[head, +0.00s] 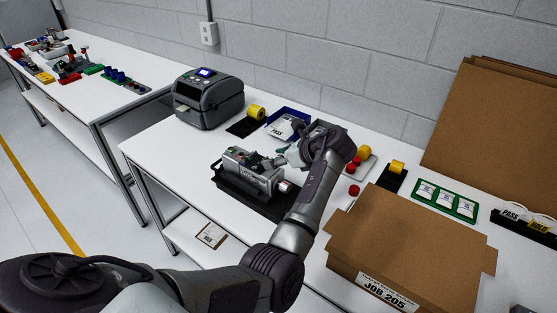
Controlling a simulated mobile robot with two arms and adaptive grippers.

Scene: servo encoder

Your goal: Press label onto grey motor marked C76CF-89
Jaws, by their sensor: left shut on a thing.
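The grey motor (250,171) rests in a black cradle (236,194) near the middle of the table. Dark lettering shows on its front side, too small to read surely; a silver shaft end is at its right. My left gripper (277,160) is at the motor's upper right end, seen from above and behind. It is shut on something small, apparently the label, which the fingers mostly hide. I cannot tell whether the label touches the motor. My right gripper is not in view.
A label printer (208,98) stands at the back left. A blue tray (288,123) with a PASS tag and a yellow roll (257,112) are behind the motor. Red and yellow buttons (363,155) stand right of my wrist.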

